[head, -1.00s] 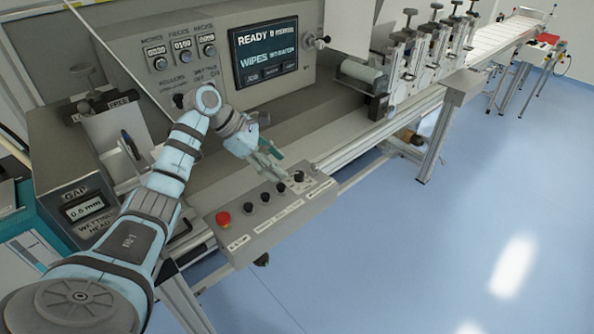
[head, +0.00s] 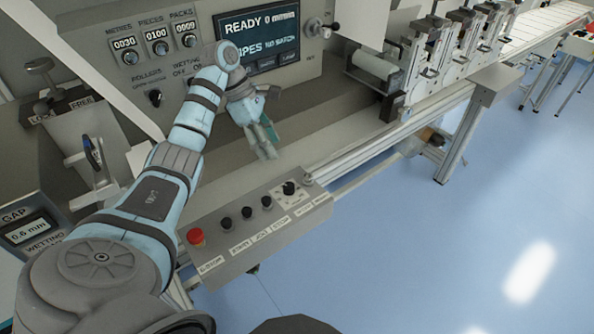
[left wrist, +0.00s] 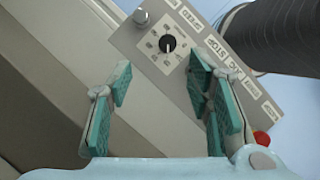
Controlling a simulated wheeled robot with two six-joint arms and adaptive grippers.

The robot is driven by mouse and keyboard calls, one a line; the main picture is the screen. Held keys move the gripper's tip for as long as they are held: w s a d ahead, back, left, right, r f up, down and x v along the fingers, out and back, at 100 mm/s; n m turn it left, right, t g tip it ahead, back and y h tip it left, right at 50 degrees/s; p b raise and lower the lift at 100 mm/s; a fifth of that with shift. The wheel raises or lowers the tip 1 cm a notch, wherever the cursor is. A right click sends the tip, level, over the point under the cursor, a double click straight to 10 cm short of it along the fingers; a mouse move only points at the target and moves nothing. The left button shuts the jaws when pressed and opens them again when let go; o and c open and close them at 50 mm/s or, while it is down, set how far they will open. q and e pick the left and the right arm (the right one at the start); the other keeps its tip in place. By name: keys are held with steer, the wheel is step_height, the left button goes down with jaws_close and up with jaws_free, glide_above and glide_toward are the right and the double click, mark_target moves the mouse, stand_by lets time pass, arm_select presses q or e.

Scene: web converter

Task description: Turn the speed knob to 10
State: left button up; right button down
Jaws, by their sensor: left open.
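The speed knob (head: 289,188) is a black round knob on a pale dial plate at the right end of the grey control box. It also shows in the left wrist view (left wrist: 168,43), with a white pointer line and small dial marks too small to read. My left gripper (head: 266,150) is open and empty, above and behind the control box in the head view. In the left wrist view its teal-padded fingers (left wrist: 160,95) stand apart, with the knob beyond their tips, not between them. My right gripper is not in view.
The control box (head: 262,238) also carries a red stop button (head: 196,237) and several black buttons. A display panel (head: 258,42) stands behind my left arm. Rollers and clamps line the machine at right. Blue floor in front is clear.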

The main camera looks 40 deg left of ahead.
arm_select(q)
steer(key=b, duration=0.8)
glide_above(288, 184)
steer(key=s+a, duration=0.2)
step_height(288, 184, down, 8)
steer(key=shift+s+f, duration=0.1)
steer(key=shift+s, duration=0.05)
steer(key=f, duration=0.1)
steer(key=w+d+f, duration=0.1)
steer(key=w+f, duration=0.1)
steer(key=f, duration=0.1)
steer(key=shift+d+f, duration=0.1)
steer(key=shift+d, duration=0.3)
steer(key=shift+s, duration=0.25)
steer(key=shift+c, duration=0.6)
steer(key=shift+w, duration=0.1)
jaws_close()
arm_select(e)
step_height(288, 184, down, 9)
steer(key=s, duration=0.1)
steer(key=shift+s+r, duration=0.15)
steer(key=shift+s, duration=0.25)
